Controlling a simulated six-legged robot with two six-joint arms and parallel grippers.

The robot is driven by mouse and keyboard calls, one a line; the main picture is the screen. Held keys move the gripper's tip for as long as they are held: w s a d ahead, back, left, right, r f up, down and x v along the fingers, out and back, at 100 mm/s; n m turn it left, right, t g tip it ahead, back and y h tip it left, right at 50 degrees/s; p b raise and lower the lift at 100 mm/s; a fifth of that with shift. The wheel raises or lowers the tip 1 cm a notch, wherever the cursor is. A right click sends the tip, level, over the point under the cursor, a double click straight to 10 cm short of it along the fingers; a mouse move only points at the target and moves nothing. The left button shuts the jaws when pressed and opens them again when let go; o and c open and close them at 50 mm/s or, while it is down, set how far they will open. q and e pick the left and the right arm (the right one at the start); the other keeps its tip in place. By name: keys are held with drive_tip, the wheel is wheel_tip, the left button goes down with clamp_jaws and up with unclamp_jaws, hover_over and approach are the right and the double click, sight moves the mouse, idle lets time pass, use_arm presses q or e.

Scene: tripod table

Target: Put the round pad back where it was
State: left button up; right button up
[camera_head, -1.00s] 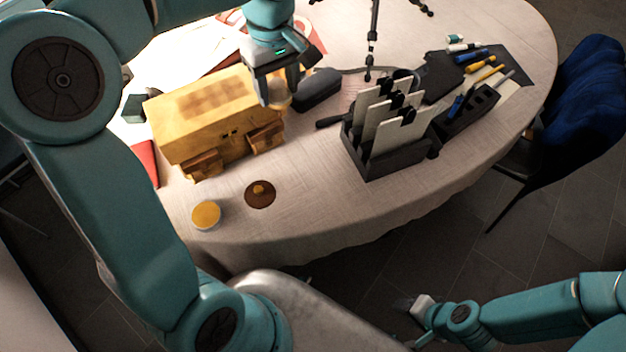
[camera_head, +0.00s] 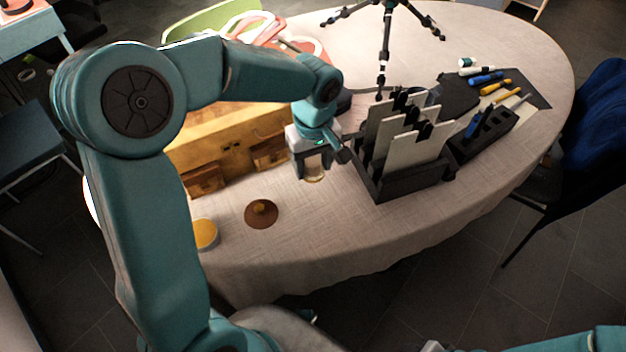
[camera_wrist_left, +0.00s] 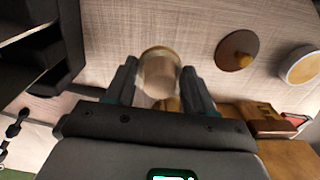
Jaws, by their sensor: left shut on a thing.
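My left gripper (camera_head: 314,168) is shut on a pale, see-through round piece with a tan rim (camera_wrist_left: 160,72), held between the fingers above the cloth. In the head view this held piece (camera_head: 315,175) shows below the fingertips. A brown disc with a small knob (camera_head: 261,214) lies on the table, left of and nearer than the gripper. A yellow round pad with a white rim (camera_head: 206,233) lies left of the disc, partly hidden by my left arm; it also shows in the wrist view (camera_wrist_left: 301,66). Only a pale bit of my right gripper (camera_head: 433,346) shows at the bottom edge.
A yellow wooden drawer box (camera_head: 225,140) stands behind the disc, its small drawers open. A black rack with pale panels (camera_head: 408,178) stands close right of the gripper. Pens (camera_head: 487,78) and a tripod (camera_head: 383,45) are farther back.

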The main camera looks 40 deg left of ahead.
sight(313, 189)
use_arm(q)
wheel_tip(313, 189, down, 6)
drive_tip(key=shift+r+b, duration=0.25)
drive_tip(key=shift+b, duration=0.1)
drive_tip(key=o, duration=0.5)
drive_tip(key=shift+f, duration=0.2)
drive_tip(key=o, duration=0.4)
drive_tip(key=shift+r, duration=0.1)
drive_tip(key=shift+o, duration=0.2)
